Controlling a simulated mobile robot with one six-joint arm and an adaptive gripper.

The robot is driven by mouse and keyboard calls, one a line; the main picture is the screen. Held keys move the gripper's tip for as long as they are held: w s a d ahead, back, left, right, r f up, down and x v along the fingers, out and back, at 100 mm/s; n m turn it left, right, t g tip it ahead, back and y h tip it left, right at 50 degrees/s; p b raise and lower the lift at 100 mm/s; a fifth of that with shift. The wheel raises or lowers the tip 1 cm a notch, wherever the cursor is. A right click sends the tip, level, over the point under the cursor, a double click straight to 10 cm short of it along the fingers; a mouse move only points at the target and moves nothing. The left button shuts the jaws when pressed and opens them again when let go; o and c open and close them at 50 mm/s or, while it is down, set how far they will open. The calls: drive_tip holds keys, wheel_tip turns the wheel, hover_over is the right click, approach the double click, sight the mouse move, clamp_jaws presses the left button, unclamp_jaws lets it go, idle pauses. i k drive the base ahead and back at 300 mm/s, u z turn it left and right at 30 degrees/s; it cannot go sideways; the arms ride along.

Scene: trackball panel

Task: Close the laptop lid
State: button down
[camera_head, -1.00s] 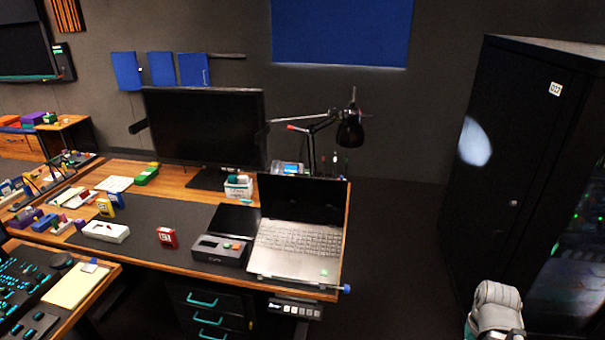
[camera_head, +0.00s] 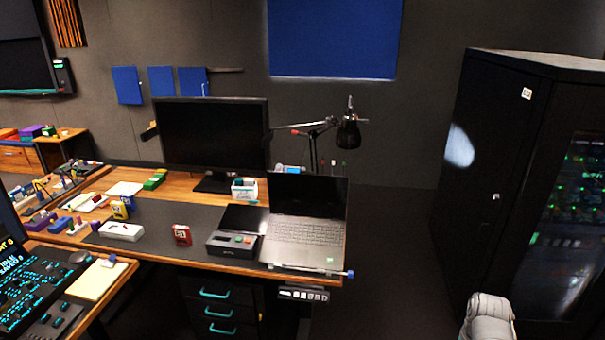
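The laptop (camera_head: 303,242) stands open at the right end of the wooden desk. Its dark screen lid (camera_head: 308,193) is raised, leaning back a little from upright, and its silver keyboard base lies flat on the desk. A grey rounded part at the bottom right edge looks like a piece of my arm. My gripper's fingers do not show, and nothing of mine touches the laptop.
The desk (camera_head: 190,262) also holds a monitor (camera_head: 213,135), a button box (camera_head: 231,243) close left of the laptop, a red box (camera_head: 182,235) and a desk lamp (camera_head: 347,132) behind. A black cabinet (camera_head: 480,160) stands right. Dark floor between is clear.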

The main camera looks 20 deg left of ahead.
sight(305, 194)
drive_tip(key=k, duration=0.8)
drive_tip(key=u, duration=0.2)
drive_tip(key=i, duration=0.45)
drive_tip(key=u, duration=0.5)
drive_tip(key=i, duration=1.55)
drive_tip(key=z, duration=0.7)
